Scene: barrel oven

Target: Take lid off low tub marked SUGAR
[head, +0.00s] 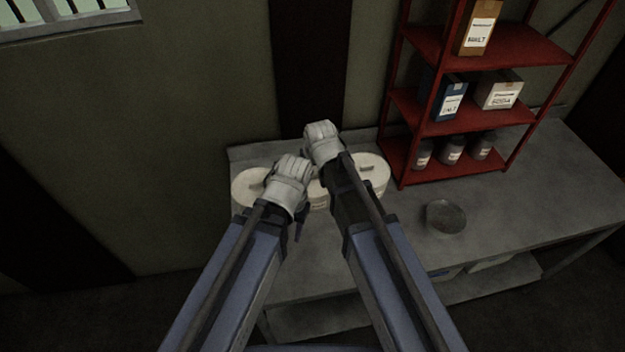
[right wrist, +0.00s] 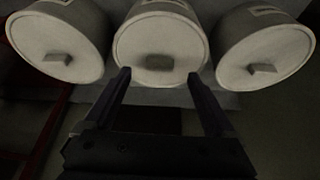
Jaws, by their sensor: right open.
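Three low cream tubs with lids stand in a row on the grey bench: a left tub (head: 247,188), a middle tub (head: 318,197) and a right tub (head: 374,174). Their labels are too small or cut off to read, so I cannot tell which says SUGAR. The right wrist view shows each lid with a small block handle, including the middle lid (right wrist: 160,38) and its handle (right wrist: 160,62). My right gripper (right wrist: 158,78) is open and empty, its fingertips either side of the middle handle in that view. My left gripper (head: 297,212) is beside the middle tub; its jaws are mostly hidden.
A red shelf (head: 470,125) with boxes and jars stands on the bench to the right of the tubs. A round dish (head: 445,216) lies in front of it. The bench (head: 540,200) is clear at the right. The wall is close behind the tubs.

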